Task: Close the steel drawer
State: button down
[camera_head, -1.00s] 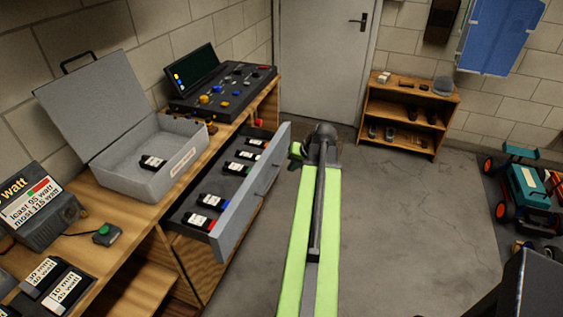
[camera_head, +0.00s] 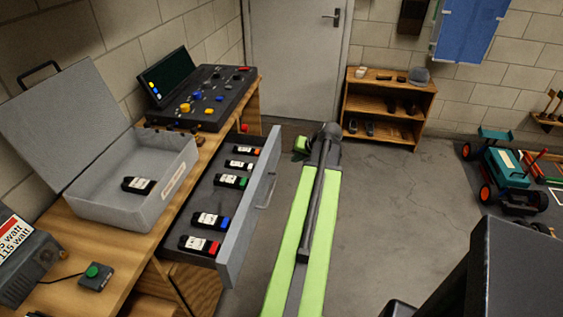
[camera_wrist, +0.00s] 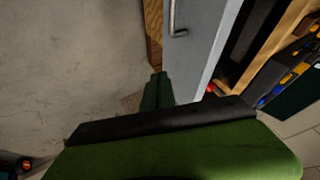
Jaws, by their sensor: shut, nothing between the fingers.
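The steel drawer (camera_head: 246,222) is pulled out of the wooden bench, and several black packs with coloured ends lie in it. Its grey front has a bar handle (camera_head: 267,193), which also shows at the top of the wrist view (camera_wrist: 178,22). My gripper (camera_head: 301,145) is beyond the far end of the drawer front, to its right and apart from it in the head view. In the wrist view my gripper (camera_wrist: 157,82) has its fingers together with nothing between them, beside the drawer front (camera_wrist: 207,45). The head view does not show the fingertips clearly.
An open grey case (camera_head: 120,212) with a black pack inside sits on the bench, near a control panel (camera_head: 205,95). A low wooden shelf (camera_head: 388,90) stands by the back wall. A teal toy car (camera_head: 505,165) is at right. Floor between is clear.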

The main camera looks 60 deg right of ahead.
jog(key=b, duration=0.7)
send_near(273, 167)
notch_tip(273, 167, down, 4)
jog(key=s+d, duration=0.1)
jog(key=d, duration=0.1)
jog(key=shift+w+a+r, duration=0.15)
jog(key=shift+w+a, duration=0.15)
jog(key=shift+w, duration=0.25)
jog(key=shift+w+a+r, duration=0.15)
jog(key=shift+w+a, duration=0.1)
jog(key=shift+w, duration=0.35)
jog(key=shift+w+a+r, duration=0.15)
jog(key=shift+w+a, duration=0.15)
jog(key=shift+w, duration=0.25)
jog(key=shift+d, duration=0.1)
